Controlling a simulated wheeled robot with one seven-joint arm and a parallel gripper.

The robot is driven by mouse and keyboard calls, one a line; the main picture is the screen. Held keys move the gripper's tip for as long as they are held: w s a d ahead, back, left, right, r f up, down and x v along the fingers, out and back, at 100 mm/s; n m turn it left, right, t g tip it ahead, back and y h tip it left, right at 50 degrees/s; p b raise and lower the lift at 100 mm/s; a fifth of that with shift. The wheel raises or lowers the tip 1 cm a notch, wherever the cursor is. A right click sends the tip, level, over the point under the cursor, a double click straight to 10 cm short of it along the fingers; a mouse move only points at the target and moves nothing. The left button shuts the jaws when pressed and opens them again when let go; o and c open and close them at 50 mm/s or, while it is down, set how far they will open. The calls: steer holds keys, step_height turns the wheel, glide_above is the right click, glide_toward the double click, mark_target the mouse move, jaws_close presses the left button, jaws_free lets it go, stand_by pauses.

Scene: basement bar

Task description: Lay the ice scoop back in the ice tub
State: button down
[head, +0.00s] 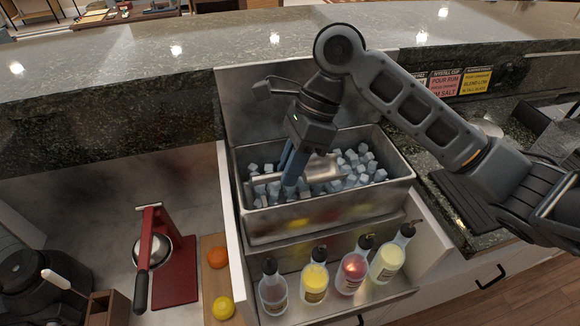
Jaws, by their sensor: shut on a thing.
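The ice tub (345,212) is a steel rectangular bin filled with pale blue ice cubes (362,166). The metal ice scoop (322,174) is within the tub's opening, at the left half, close above or on the ice; I cannot tell if it touches the cubes. My gripper (290,180) points down into the tub, its blue fingers shut on the scoop. The fingers hide part of the scoop, and its far end is hard to tell from the steel wall.
Several bottles with dark pourers (315,283) stand on a ledge before the tub. To the left are a red press (165,255), an orange (217,257) and a lemon (223,307). A raised stone counter (150,62) runs behind. Signs (443,84) stand at right.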

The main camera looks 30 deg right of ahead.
steer(key=shift+f+b, duration=1.35)
steer(key=shift+f, duration=2.05)
steer(key=shift+p, duration=0.6)
steer(key=shift+f+p, duration=0.4)
steer(key=shift+p, duration=0.1)
steer(key=c, duration=1)
jaws_free()
steer(key=shift+r, duration=0.1)
